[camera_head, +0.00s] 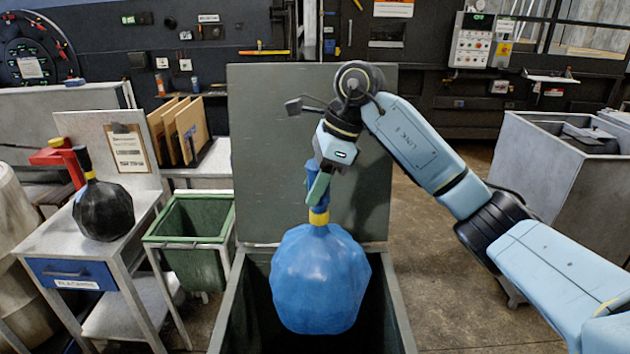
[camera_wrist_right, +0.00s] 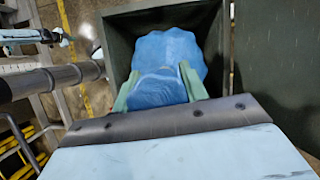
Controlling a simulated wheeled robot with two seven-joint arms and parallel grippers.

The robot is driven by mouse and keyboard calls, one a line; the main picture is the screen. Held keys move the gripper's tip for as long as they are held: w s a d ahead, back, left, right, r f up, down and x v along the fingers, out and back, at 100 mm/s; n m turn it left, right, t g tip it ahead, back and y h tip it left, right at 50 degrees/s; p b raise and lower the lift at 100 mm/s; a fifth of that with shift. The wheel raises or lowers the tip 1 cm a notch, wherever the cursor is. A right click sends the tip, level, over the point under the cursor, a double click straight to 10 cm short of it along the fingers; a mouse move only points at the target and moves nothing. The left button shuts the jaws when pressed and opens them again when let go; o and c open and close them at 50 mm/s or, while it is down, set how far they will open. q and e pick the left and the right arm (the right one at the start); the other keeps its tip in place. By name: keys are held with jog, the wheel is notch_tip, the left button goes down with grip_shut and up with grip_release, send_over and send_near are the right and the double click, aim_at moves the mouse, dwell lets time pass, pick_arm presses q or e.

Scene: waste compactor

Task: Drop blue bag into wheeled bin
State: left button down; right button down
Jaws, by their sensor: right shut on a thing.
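The blue bag (camera_head: 320,280) is a full, rounded sack with a yellow band at its neck. My right gripper (camera_head: 318,188) is shut on its neck, and the bag hangs upright below it. The wheeled bin (camera_head: 228,312) is a dark grey-green box with its lid (camera_head: 300,150) standing open behind the bag. The bag hangs over the bin's open mouth, its lower part in front of the dark inside. In the right wrist view the bag (camera_wrist_right: 168,62) shows between the green fingers, with the bin's rim (camera_wrist_right: 118,35) around it. My left gripper is not in view.
A black bag (camera_head: 103,210) with a yellow band stands on a small table (camera_head: 40,243) at the left. A green bin (camera_head: 190,242) stands between that table and the wheeled bin. A grey container (camera_head: 545,170) is at the right. Floor is clear to the right of the wheeled bin.

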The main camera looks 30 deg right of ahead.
jog(key=shift+r, duration=0.1)
jog(key=c, duration=0.7)
grip_release()
jog(key=v, duration=1.3)
jog(key=shift+r+b, duration=0.2)
jog(key=shift+b, duration=0.15)
